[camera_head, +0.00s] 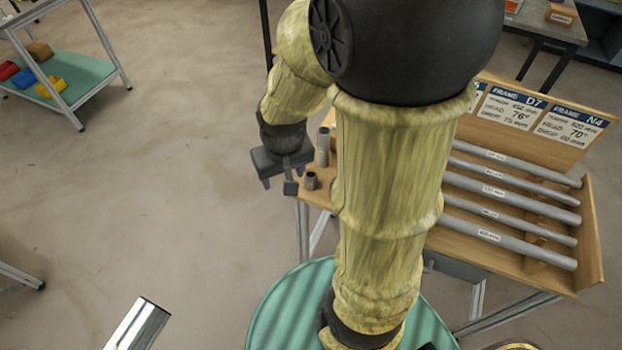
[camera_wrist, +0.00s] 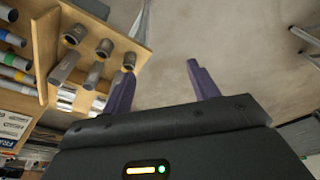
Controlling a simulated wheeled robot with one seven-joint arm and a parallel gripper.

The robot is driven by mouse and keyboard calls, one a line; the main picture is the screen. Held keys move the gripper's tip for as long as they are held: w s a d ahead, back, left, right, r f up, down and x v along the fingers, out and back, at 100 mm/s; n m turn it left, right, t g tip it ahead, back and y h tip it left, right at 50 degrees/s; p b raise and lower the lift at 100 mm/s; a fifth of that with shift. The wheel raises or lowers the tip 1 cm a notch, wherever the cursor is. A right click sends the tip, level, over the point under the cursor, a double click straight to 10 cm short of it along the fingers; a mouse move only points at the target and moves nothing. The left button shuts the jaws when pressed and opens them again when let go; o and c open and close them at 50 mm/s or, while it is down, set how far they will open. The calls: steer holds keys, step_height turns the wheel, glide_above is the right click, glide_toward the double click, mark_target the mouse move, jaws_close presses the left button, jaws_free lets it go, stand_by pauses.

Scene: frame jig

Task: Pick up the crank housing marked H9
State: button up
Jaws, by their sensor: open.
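Several short grey hollow cylinders stand on the wooden bench. In the wrist view, three of them are a far one (camera_wrist: 75,33), a middle one (camera_wrist: 104,46) and one nearest my fingers (camera_wrist: 129,61). In the head view, a short cylinder (camera_head: 311,181) and a taller tube (camera_head: 323,147) show at the bench's left end. I cannot read H9 on any of them. My gripper (camera_wrist: 161,68) is open, with nothing between its purple fingers. Its left finger appears close to the nearest cylinder; I cannot tell if they touch. My gripper also shows in the head view (camera_head: 279,184), at the bench's left edge.
A wooden rack (camera_head: 597,250) holds several labelled grey tubes (camera_head: 508,189) right of my arm. Frame cards (camera_head: 512,105) stand behind it. A green-topped cart (camera_head: 92,75) with coloured blocks stands far left. The floor (camera_head: 160,190) left of the bench is clear.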

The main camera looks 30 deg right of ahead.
steer(key=w+d+f+m+g, duration=0.1)
steer(key=w+d+f+m, duration=0.15)
steer(key=w+d, duration=0.45)
steer(key=m+g, duration=0.1)
steer(key=m, duration=0.1)
glide_above(311, 174)
steer(key=s, duration=0.2)
steer(key=shift+w+a, duration=0.1)
steer(key=shift+a, duration=0.1)
steer(key=shift+f, duration=0.1)
step_height(311, 174, down, 12)
steer(key=p, duration=0.1)
steer(key=shift+f, duration=0.1)
steer(key=shift+f, duration=0.1)
steer(key=shift+w+a+f+p, duration=0.1)
steer(key=shift+f+p, duration=0.3)
steer(key=shift+f, duration=0.85)
steer(key=shift+w+a+f+p, duration=0.1)
steer(key=shift+f+p, duration=0.25)
steer(key=shift+f, duration=0.9)
